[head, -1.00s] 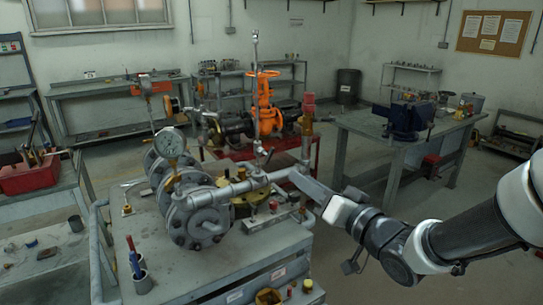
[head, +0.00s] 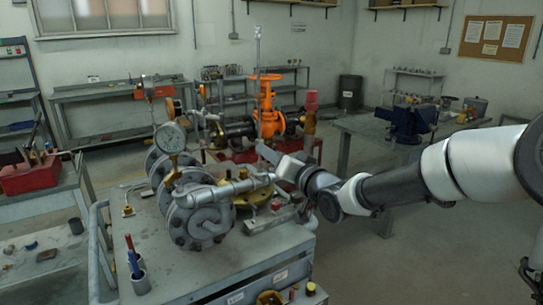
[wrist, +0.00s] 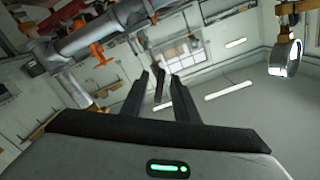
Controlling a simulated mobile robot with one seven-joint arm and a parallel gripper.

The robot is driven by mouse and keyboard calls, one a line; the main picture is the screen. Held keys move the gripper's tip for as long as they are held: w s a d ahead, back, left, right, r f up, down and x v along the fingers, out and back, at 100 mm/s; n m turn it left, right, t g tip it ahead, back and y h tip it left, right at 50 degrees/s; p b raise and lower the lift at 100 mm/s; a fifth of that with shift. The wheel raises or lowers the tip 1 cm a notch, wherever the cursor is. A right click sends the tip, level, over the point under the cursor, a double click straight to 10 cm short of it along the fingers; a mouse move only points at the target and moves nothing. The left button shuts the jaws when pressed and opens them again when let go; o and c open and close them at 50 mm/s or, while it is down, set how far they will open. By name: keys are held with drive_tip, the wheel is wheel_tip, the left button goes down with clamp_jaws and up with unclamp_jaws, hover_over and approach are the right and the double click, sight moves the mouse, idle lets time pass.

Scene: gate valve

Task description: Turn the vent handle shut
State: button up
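A thin upright grey stem (head: 259,80) stands above the pipe assembly on the bench. I cannot clearly make out the vent handle at its foot, as my gripper covers that place.
A pressure gauge (head: 170,139) and flanged grey pipework (head: 201,215) stand left of my gripper. An orange gate valve (head: 266,105) stands behind. A cup with pens (head: 139,278) is at the bench's front left. A blue vise (head: 412,122) is on the right-hand table.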

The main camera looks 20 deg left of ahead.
clamp_jaws()
drive_tip(key=shift+m+p, duration=0.3)
drive_tip(key=shift+p, duration=0.05)
drive_tip(key=shift+r+m+p, duration=0.1)
drive_tip(key=shift+m+p, duration=0.75)
drive_tip(key=shift+m, duration=0.05)
drive_tip(key=m+p, duration=0.2)
drive_tip(key=m, duration=0.1)
drive_tip(key=shift+p, duration=0.3)
drive_tip(key=m+p, duration=0.2)
drive_tip(key=m, duration=0.4)
drive_tip(key=shift+s, duration=0.1)
